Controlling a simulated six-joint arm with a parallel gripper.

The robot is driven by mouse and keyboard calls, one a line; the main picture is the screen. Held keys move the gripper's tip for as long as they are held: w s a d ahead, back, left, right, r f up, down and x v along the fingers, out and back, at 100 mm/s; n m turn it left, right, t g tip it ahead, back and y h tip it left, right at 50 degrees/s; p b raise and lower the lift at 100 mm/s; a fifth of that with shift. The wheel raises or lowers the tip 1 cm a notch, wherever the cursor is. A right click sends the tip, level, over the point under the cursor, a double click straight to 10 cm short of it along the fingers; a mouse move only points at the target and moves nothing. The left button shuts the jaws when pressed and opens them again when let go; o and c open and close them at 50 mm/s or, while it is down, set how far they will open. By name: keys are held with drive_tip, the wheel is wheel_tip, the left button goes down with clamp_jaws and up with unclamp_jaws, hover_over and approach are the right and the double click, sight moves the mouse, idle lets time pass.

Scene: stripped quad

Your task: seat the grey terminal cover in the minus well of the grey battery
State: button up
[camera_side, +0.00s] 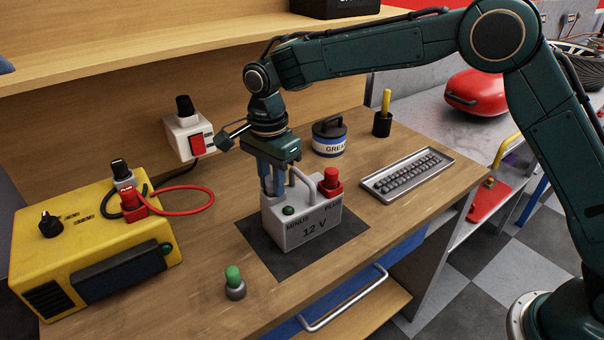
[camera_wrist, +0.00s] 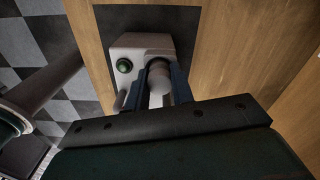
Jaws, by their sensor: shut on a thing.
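The grey battery (camera_side: 311,232), marked MINUS and 12 V, stands upright on a dark mat (camera_side: 273,258). It has a pale carry handle (camera_side: 303,181) and a green-topped round spot (camera_side: 289,211). My gripper (camera_side: 272,189) points down over the battery's minus end, behind the green spot. In the wrist view my gripper (camera_wrist: 162,88) is shut on a small pale grey rounded piece (camera_wrist: 159,72), apparently the terminal cover, at the battery's top (camera_wrist: 137,43). The minus well is hidden under the fingers and piece. I cannot tell whether the cover is inside it or just above.
A red terminal cover (camera_side: 330,180) stands on the battery's other end. A yellow charger (camera_side: 89,246) with a red cable is left, a green-topped grey post (camera_side: 235,284) in front.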

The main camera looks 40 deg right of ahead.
drive_tip(key=shift+f, duration=0.35)
drive_tip(key=shift+s+f, duration=0.1)
drive_tip(key=shift+f, duration=0.25)
drive_tip(key=o, duration=0.9)
drive_tip(key=shift+o, duration=0.2)
drive_tip(key=shift+s, duration=0.1)
wheel_tip(320, 180, up, 14)
drive_tip(key=shift+f, duration=0.15)
